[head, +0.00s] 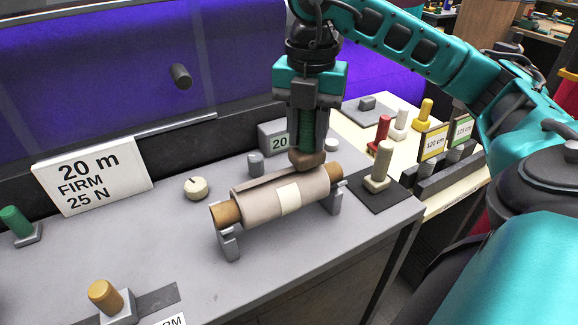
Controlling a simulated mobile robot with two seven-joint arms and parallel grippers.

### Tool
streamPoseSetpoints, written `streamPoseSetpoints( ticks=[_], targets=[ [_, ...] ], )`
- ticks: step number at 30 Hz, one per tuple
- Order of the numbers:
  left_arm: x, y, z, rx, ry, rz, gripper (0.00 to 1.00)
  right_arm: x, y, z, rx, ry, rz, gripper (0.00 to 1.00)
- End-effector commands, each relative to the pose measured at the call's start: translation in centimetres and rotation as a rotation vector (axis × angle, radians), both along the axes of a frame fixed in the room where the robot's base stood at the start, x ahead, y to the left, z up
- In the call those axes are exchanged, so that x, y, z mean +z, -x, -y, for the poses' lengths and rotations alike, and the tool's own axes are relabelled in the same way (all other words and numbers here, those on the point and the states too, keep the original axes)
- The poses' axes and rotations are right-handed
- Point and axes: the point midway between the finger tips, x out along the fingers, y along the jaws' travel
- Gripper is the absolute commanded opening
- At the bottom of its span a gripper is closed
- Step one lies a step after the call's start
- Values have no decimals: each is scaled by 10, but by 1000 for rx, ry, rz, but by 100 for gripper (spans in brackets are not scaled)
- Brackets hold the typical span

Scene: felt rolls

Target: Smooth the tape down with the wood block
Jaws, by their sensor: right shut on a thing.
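A beige felt roll (262,198) on a brown core lies across two grey cradle supports on the grey bench. A pale piece of tape (289,198) sits on the front of the roll, near its middle. My right gripper (308,152) points down over the right part of the roll, shut on a brown wood block (309,162). The block is at the top of the roll, right of the tape; I cannot tell whether it touches the felt. My left gripper is not in view.
The grey bench (160,250) has free room in front of the roll. A pale peg (380,168) stands on a black pad to the right. A round dial (196,188) and a small grey cylinder (255,164) are behind the roll. A "20 m FIRM 25 N" sign (92,174) stands at left.

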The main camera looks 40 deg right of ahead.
Motion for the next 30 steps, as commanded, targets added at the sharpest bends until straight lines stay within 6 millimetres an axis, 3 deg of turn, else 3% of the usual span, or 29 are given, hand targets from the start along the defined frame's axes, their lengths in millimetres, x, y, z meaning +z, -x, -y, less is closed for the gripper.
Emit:
streamPoseSetpoints(
  ticks=[23,30],
  targets=[
    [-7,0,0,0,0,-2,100,-9,0,0,0,0,0,0],
    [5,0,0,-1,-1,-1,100,-6,-4,-16,3,-1,-1,0]
  ],
)
